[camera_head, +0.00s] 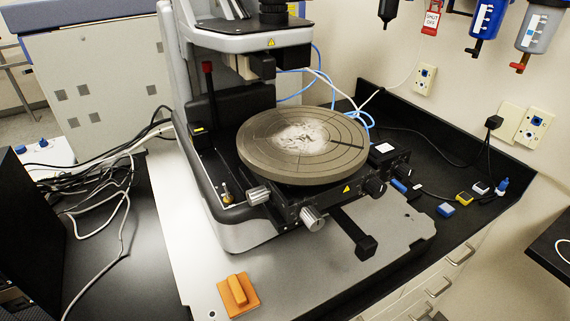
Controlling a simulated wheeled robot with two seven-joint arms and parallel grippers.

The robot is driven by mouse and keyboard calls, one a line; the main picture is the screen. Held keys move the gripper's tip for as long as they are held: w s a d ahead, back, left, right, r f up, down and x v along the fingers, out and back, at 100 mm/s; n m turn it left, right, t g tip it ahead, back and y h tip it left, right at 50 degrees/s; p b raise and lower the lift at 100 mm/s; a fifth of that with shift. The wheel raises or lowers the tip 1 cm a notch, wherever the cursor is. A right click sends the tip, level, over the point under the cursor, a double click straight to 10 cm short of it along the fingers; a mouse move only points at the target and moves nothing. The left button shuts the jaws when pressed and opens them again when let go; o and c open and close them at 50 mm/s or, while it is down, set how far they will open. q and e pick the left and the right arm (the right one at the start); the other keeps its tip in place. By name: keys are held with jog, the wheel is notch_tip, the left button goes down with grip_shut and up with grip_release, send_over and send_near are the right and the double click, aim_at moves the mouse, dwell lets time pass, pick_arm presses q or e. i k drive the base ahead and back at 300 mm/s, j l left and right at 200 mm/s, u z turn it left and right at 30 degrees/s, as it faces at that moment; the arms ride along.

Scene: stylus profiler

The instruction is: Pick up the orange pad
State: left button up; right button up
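The orange pad (239,295) lies flat on the light grey base plate (195,275), near its front left corner. It is a square orange slab with a raised orange grip bar on top. Nothing touches the pad or covers it. Neither of my grippers shows in the head view, so I cannot see whether they are open or shut.
The stylus profiler with its round stage (270,165) stands just behind the pad. A black lever (366,247) juts forward from it. Several cables (100,185) lie at left beside a black box (25,225). Small coloured items (445,210) lie at right.

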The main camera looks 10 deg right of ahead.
aim_at(240, 297)
jog(key=k+l, duration=0.2)
jog(key=l, duration=0.2)
jog(key=k+l, duration=0.25)
jog(key=l, duration=0.15)
jog(key=k+l, duration=0.2)
jog(key=l, duration=0.25)
jog(key=k+l, duration=0.25)
jog(key=l, duration=0.15)
